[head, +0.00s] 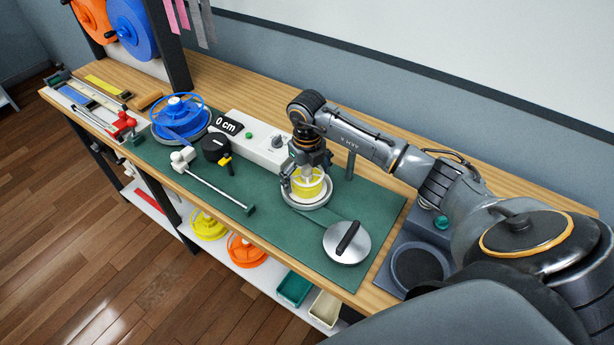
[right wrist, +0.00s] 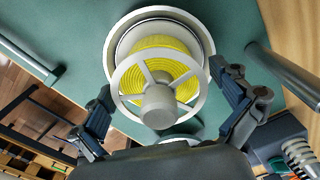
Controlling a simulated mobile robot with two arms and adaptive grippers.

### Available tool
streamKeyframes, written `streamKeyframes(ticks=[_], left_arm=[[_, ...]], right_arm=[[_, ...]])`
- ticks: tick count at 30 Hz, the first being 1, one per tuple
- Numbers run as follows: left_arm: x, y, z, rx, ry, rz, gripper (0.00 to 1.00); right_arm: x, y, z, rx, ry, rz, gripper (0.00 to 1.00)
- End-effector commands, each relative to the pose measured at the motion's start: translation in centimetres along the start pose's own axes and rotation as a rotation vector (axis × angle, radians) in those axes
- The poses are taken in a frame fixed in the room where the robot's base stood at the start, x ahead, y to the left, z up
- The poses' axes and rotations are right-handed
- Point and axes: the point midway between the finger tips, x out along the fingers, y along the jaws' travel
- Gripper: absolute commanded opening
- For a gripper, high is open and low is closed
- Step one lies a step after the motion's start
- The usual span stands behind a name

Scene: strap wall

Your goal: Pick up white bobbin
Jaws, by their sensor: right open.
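The white bobbin (head: 307,176) sits in a round holder (head: 309,200) on the green mat, with yellow strap wound on it. In the right wrist view the white bobbin (right wrist: 128,81) shows its spoked flange and central hub facing the camera. My right gripper (head: 303,178) is at the bobbin. In the right wrist view my right gripper (right wrist: 170,112) is open, with one finger on each side of the bobbin and a visible gap at the right finger. Whether the left finger touches the flange is hard to tell. My left gripper does not show.
A blue reel (head: 181,118) and a measuring unit (head: 258,139) reading 0 cm stand behind on the bench. A silver disc with a black handle (head: 347,242) lies in front right of the bobbin. Yellow (head: 208,225) and orange (head: 246,249) reels sit on the shelf below.

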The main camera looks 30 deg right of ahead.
Motion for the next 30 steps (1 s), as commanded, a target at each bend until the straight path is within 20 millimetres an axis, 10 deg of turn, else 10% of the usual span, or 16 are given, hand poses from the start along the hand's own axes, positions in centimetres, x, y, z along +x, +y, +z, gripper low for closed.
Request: streamKeyframes(ticks=[6,15,30], left_arm=[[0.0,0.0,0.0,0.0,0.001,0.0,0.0],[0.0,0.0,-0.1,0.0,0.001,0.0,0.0],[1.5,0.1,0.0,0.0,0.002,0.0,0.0]], right_arm=[[0.1,0.0,0.1,0.0,-0.002,0.0,1.0],[0.1,0.0,0.0,0.0,-0.001,0.0,0.46],[-1.7,-0.1,0.2,0.0,-0.007,-0.001,0.46]])
